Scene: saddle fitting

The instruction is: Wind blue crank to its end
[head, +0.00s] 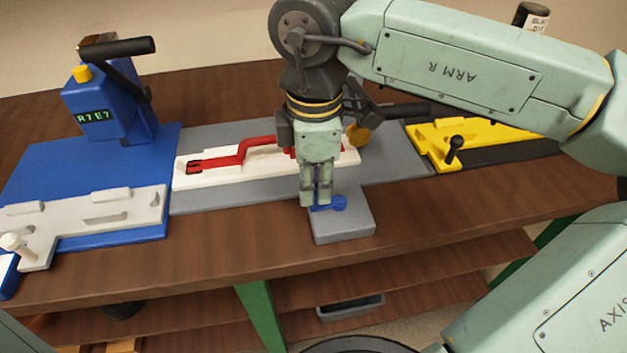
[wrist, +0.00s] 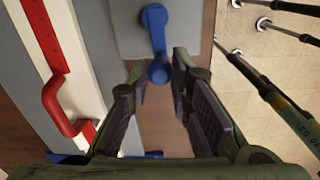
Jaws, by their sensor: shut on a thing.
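The blue crank (head: 339,203) sits on top of a small grey block (head: 345,230) at the front edge of the bench. In the wrist view the crank's arm (wrist: 155,30) runs from its pivot on the grey block toward me and ends in a round blue knob. My gripper (head: 319,203) points down at the crank from above. In the wrist view its two fingers (wrist: 160,72) stand on either side of the knob, shut on it. The fingers hide part of the crank in the head view.
A red handle (head: 228,156) on a white plate lies just behind the gripper. A blue machine (head: 105,110) with a black lever stands at the left. A yellow fixture (head: 430,145) with a black knob is at the right. The wooden bench front (head: 200,255) is bare.

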